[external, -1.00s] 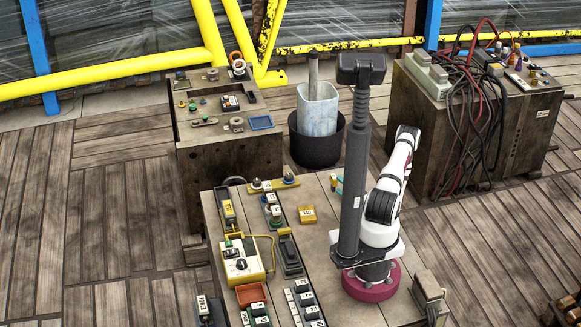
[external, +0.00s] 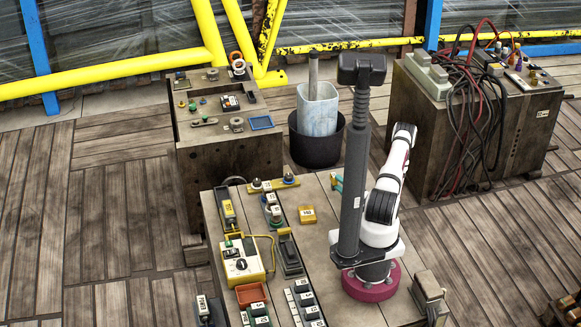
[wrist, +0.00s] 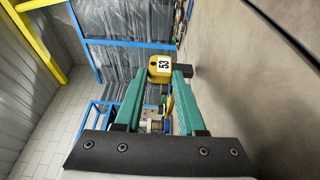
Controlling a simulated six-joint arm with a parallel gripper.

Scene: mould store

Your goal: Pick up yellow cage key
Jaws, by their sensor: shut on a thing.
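The yellow cage key (wrist: 156,75) shows at the far end of my fingers in the wrist view. It has a yellow body with a white label reading 53 and a dark part to its right. My gripper (wrist: 166,78) has two teal fingers, shut on the yellow key at their tips. In the external view my gripper (external: 337,183) is small and partly hidden behind my dark column, above the far part of the workbench (external: 335,235). The key cannot be made out there.
A yellow labelled block (external: 307,214) lies on the bench, left of my column. Rows of labelled devices and a yellow control box (external: 241,262) fill the left side. A black bin (external: 318,148) stands behind. A cabinet with cables (external: 475,110) stands at the back right.

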